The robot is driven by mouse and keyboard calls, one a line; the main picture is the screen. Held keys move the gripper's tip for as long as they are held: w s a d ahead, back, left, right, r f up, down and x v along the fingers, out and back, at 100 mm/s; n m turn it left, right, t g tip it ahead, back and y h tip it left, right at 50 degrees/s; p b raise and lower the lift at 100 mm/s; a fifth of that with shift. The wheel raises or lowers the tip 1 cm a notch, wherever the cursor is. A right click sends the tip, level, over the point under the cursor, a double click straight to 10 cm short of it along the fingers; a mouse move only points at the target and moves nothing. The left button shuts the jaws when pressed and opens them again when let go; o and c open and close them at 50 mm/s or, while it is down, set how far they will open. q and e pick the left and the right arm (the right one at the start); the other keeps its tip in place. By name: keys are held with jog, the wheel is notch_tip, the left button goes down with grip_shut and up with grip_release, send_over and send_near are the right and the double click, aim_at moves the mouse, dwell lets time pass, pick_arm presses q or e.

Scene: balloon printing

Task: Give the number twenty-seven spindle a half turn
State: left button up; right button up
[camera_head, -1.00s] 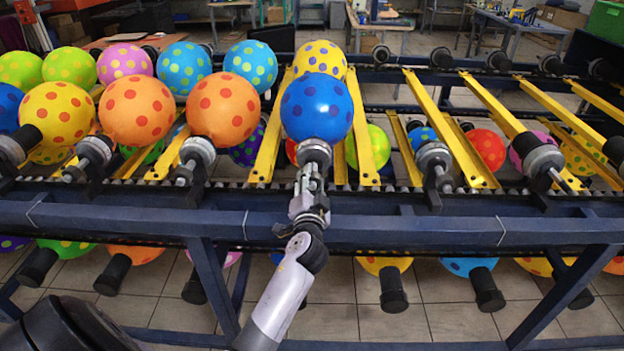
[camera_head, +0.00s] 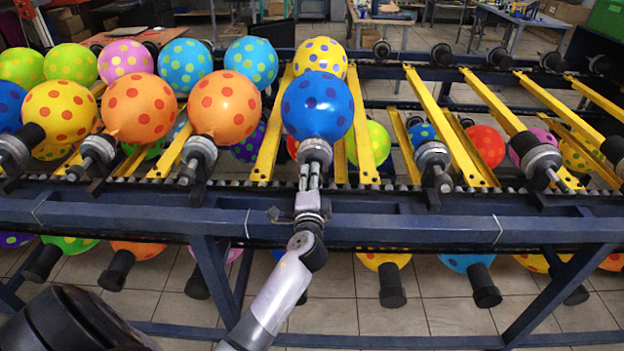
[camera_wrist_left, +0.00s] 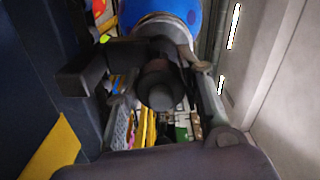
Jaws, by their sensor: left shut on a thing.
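A blue balloon with darker dots (camera_head: 317,107) sits on a spindle (camera_head: 316,152) at the middle of the rack's front row. My left gripper (camera_head: 311,175) reaches up from below and is shut on this spindle's near end. In the left wrist view the spindle end (camera_wrist_left: 160,92) is a dark round stub between the fingers of my left gripper (camera_wrist_left: 152,75), with the blue balloon (camera_wrist_left: 160,10) beyond it. No spindle number is readable, so I cannot tell by label which is twenty-seven. My right gripper does not show.
Orange balloons (camera_head: 224,107) and a yellow balloon (camera_head: 59,112) fill spindles to the left. To the right, a front spindle (camera_head: 433,158) is bare among yellow bars (camera_head: 440,118). A dark blue rail (camera_head: 420,228) crosses in front, with more balloons below.

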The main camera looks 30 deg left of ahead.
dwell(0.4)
pick_arm(q)
jog(key=o, duration=1.2)
jog(key=v, duration=1.2)
jog(key=shift+s+f, duration=0.1)
